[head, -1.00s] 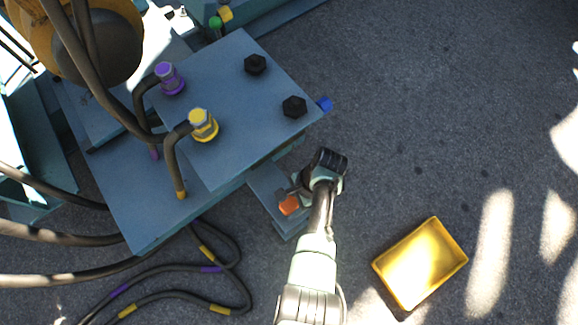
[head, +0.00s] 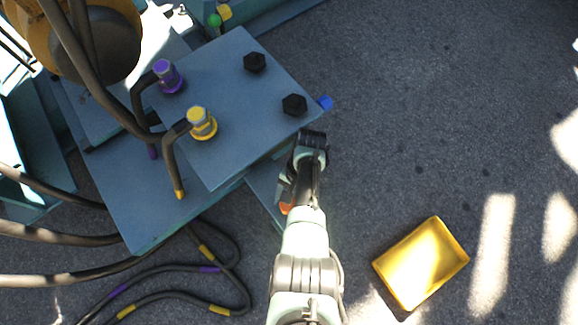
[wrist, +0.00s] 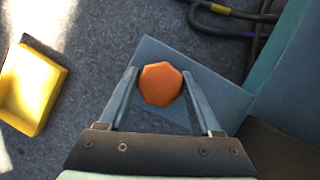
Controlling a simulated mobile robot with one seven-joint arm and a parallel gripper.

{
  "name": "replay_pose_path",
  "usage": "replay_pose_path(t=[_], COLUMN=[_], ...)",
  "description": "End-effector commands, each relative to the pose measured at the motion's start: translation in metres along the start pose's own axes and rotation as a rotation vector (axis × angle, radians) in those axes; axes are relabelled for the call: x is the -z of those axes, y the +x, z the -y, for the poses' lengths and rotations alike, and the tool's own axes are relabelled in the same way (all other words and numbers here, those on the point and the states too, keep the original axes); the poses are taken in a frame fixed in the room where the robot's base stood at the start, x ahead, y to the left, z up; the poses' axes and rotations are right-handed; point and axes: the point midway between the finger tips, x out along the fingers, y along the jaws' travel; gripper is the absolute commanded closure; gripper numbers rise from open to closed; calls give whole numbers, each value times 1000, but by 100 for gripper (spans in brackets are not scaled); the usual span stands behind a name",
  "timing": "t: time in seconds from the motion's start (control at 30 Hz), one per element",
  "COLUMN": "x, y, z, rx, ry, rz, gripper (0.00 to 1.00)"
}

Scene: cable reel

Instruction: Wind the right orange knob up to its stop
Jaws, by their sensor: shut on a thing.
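The orange knob (wrist: 160,84) is faceted and sits over a blue-grey plate (wrist: 150,52) in the wrist view. My gripper (wrist: 160,86) has one finger on each side of it and is shut on it. In the head view only a small orange edge of the knob (head: 285,208) shows beside my arm, and my gripper (head: 290,195) mostly hides it. Only this one orange knob shows.
A larger blue-grey plate (head: 235,90) with two black bolts and purple and yellow hose fittings stands close beside my gripper. A yellow tray (head: 375,265) lies on the asphalt at the lower right. Several hoses run at the left. The asphalt at the right is clear.

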Motion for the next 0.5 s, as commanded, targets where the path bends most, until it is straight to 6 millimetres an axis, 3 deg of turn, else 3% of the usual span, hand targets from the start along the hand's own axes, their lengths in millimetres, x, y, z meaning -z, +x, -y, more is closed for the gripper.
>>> replay_pose_path(t=[0.47, 0.5], x=[0, 0], y=[1, 1], z=[0, 0], rx=[-7, -7], ry=[-16, -16], rz=[-1, -1], gripper=[90, 31])
